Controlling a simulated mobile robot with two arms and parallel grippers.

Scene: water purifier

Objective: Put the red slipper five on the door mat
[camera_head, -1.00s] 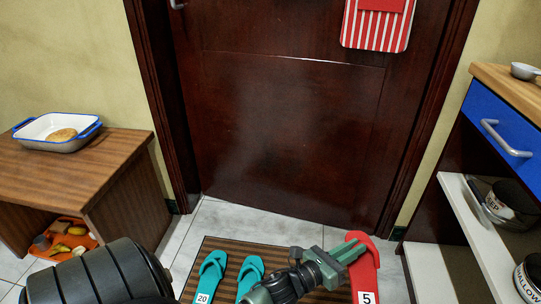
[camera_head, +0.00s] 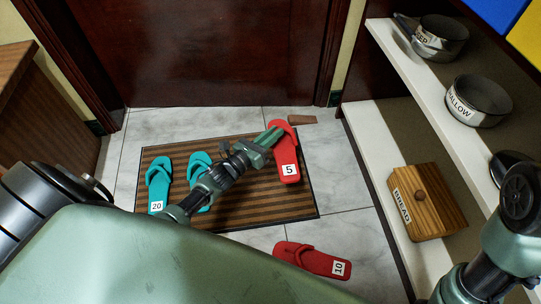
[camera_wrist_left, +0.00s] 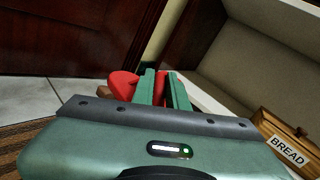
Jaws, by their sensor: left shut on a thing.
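The red slipper (camera_head: 288,172) marked 5 is at the right end of the brown striped door mat (camera_head: 250,207) in the head view. Its upper end reaches past the mat's far edge in the picture. I cannot tell whether it touches the mat. My left gripper (camera_head: 268,138) is shut on this slipper near its strap end. In the left wrist view the gripper's green fingers (camera_wrist_left: 165,88) have red slipper (camera_wrist_left: 123,84) on both sides; my wrist hides the rest. Part of my right arm shows at the lower right, without its gripper.
Two teal slippers, one marked 20 (camera_head: 158,180) and another (camera_head: 199,165), lie on the mat's left part. Red slipper 10 (camera_head: 312,260) lies on the tiles in front. A shelf unit with pots (camera_head: 478,101) and a bread box (camera_head: 432,203) stands right. The door (camera_head: 200,55) is behind.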

